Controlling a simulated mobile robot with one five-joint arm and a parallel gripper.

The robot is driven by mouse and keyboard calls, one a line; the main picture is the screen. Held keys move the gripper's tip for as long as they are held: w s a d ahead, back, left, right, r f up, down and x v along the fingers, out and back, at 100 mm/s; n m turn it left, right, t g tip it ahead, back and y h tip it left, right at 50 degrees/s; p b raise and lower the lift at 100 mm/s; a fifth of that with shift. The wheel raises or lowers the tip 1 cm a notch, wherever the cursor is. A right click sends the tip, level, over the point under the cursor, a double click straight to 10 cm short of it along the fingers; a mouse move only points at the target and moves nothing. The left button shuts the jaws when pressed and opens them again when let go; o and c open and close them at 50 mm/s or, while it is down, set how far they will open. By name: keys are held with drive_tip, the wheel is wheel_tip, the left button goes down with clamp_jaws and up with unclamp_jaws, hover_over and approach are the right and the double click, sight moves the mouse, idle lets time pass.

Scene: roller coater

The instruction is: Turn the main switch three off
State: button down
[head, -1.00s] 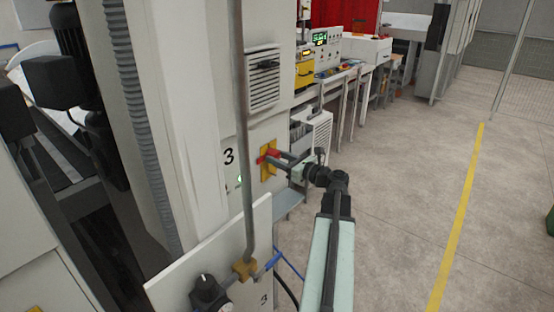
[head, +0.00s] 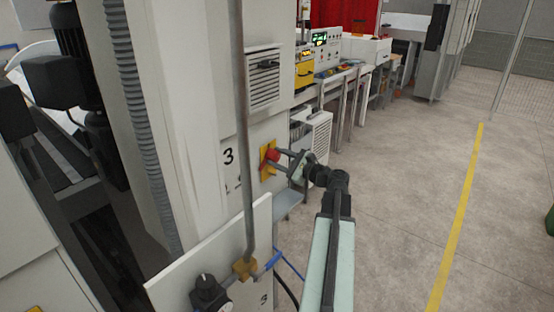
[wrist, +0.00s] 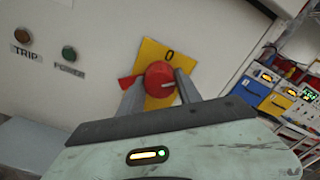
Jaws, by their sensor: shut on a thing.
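The main switch three is a red rotary handle (head: 270,157) on a yellow plate (head: 264,170), beside the number 3 label (head: 228,156) on the pale cabinet. In the wrist view the red knob (wrist: 159,76) sits on the yellow plate (wrist: 152,50), with a "0" printed above it. My gripper (head: 280,159) is shut on the handle, with one grey finger on each side of it; it also shows in the wrist view (wrist: 158,88). The green POWER lamp (wrist: 69,53) looks dark. The amber TRIP lamp (wrist: 23,35) is left of it.
A grey pipe (head: 241,110) runs vertically in front of the cabinet, left of the switch. A panel with a black knob (head: 208,292) stands below. A workbench with instruments (head: 325,45) is behind.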

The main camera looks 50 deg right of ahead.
drive_tip(key=n, duration=0.5)
drive_tip(key=shift+n, duration=0.3)
drive_tip(key=n, duration=0.4)
drive_tip(key=shift+n, duration=0.4)
drive_tip(key=shift+f, duration=0.1)
drive_tip(key=c, duration=0.8)
unclamp_jaws()
drive_tip(key=s, duration=0.7)
drive_tip(key=shift+s+d, duration=0.3)
drive_tip(key=shift+s, duration=0.1)
